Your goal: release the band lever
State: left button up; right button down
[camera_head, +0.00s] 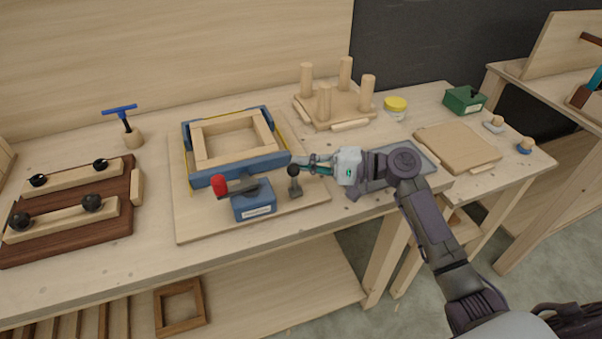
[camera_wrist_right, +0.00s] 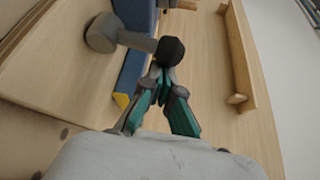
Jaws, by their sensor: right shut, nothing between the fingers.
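A short grey lever with a black ball knob (camera_head: 294,171) stands on the wooden board, at the front right corner of a blue band clamp (camera_head: 238,170) around a wooden frame (camera_head: 236,138). A blue block (camera_head: 254,201) with a red-tipped handle (camera_head: 218,185) sits just left of the lever. My right gripper (camera_head: 300,162) is shut and empty, its fingertips close to the knob. In the right wrist view the knob (camera_wrist_right: 170,50) is just beyond the fingertips (camera_wrist_right: 160,76); I cannot tell whether they touch. My left gripper is not in view.
A dark wood board (camera_head: 120,215) with black knobs lies at the left, near a blue T-handle tool (camera_head: 122,112). An upturned stool form (camera_head: 334,110) stands behind. A yellow-lidded jar (camera_head: 395,106), green box (camera_head: 464,100) and wooden panel (camera_head: 457,148) are at the right.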

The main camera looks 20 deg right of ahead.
jog(key=n+b, duration=0.1)
jog(key=b, duration=0.1)
jog(key=s+n+y+b, duration=0.1)
jog(key=b, duration=0.1)
jog(key=shift+s+n+t, duration=0.25)
jog(key=shift+n+t, duration=0.05)
jog(key=shift+t, duration=0.1)
pick_arm(q)
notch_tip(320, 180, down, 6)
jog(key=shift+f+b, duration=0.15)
jog(key=shift+b, duration=0.3)
pick_arm(e)
jog(key=shift+s+r, duration=0.2)
jog(key=shift+s, duration=0.2)
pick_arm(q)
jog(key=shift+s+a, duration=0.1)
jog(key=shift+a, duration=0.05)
pick_arm(e)
jog(key=shift+d, duration=0.1)
jog(key=v, duration=1.2)
jog(key=shift+f, duration=0.15)
